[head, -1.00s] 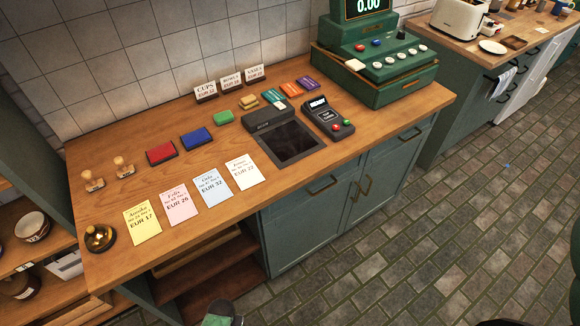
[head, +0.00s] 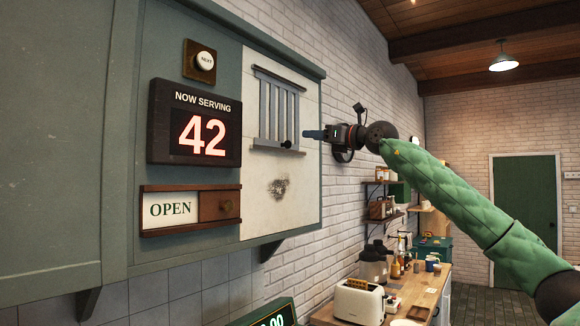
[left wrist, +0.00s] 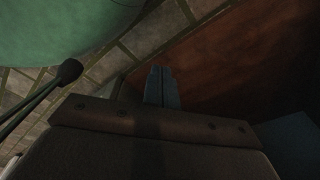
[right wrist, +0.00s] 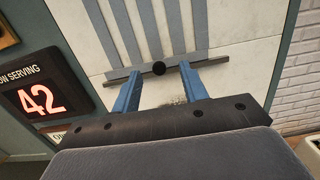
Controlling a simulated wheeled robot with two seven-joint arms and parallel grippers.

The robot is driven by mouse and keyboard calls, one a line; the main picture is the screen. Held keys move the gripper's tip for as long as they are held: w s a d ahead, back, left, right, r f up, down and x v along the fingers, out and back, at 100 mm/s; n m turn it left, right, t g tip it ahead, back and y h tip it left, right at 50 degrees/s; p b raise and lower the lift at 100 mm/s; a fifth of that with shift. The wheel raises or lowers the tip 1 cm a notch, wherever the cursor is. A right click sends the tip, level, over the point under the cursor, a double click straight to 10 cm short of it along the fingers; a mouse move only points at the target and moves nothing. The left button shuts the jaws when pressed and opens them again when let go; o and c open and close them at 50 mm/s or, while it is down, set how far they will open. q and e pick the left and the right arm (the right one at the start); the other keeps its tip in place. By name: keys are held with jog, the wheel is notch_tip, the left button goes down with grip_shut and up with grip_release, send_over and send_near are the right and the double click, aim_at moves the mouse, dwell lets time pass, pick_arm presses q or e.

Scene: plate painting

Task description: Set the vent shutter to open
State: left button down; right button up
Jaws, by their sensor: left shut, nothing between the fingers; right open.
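The vent shutter (head: 278,108) is a grey slatted panel on a pale board of the wall cabinet in the head view. A dark round knob (head: 287,144) sits on its lower rail. My right gripper (head: 306,134) is open just right of the knob, pointing at the panel. In the right wrist view the knob (right wrist: 158,68) appears between the two spread blue fingers (right wrist: 148,76), with the slats (right wrist: 165,30) above; the fingers do not visibly grip it. My left gripper (left wrist: 162,80) is shut and empty in the left wrist view.
Left of the shutter are a NOW SERVING 42 display (head: 196,125), a NEXT button (head: 205,61) and an OPEN sliding sign (head: 172,209). A dark smudge (head: 278,188) marks the board below the shutter. A toaster (head: 358,300) stands on the counter below.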

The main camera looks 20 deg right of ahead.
aim_at(290, 144)
jog(key=shift+g+h, duration=0.5)
jog(key=w+a+p, duration=0.1)
jog(key=w+a+f+p, duration=0.1)
jog(key=w+a+p, duration=0.2)
jog(key=w, duration=0.1)
jog(key=shift+a+f+p, duration=0.3)
jog(key=shift+a+f, duration=0.05)
jog(key=shift+f, duration=0.05)
jog(key=shift+w+a, duration=0.1)
jog(key=shift+w, duration=0.1)
pick_arm(q)
jog(key=s+a+f, duration=0.1)
jog(key=s+a, duration=0.1)
jog(key=s, duration=0.8)
jog(key=shift+s, duration=0.3)
pick_arm(e)
jog(key=shift+s+a, duration=0.1)
jog(key=shift+a, duration=0.05)
pick_arm(q)
jog(key=shift+f, duration=0.1)
pick_arm(e)
jog(key=c, duration=0.6)
pick_arm(q)
jog(key=shift+w+d, duration=0.15)
pick_arm(e)
grip_shut()
